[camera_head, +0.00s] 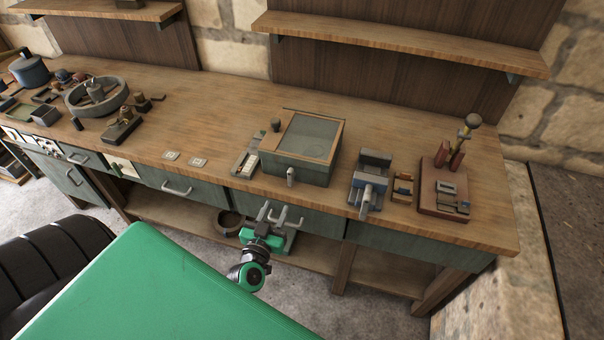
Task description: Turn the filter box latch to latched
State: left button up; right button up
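A green-grey box with a wooden-framed glass lid (335,128) stands on the workbench, and I take it to be the filter box. The lid looks closed. My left gripper (280,211) is in front of the bench edge, below and a little left of the latch. Its fingers are apart, with nothing between them, and it does not touch the box. My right gripper is not in view.
The wooden workbench (222,135) has drawers below its front edge. A grey vise-like device (368,183) and a brown board with fittings (445,190) stand right of the box. A narrow tray (245,160) is close on its left. A shelf (400,40) hangs behind.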

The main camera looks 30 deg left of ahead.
aim_at(289, 178)
pick_arm(q)
jog(key=p+x, duration=0.2)
jog(key=x, duration=1.1)
jog(key=shift+d, duration=0.1)
jog(key=shift+c, duration=0.5)
grip_shut()
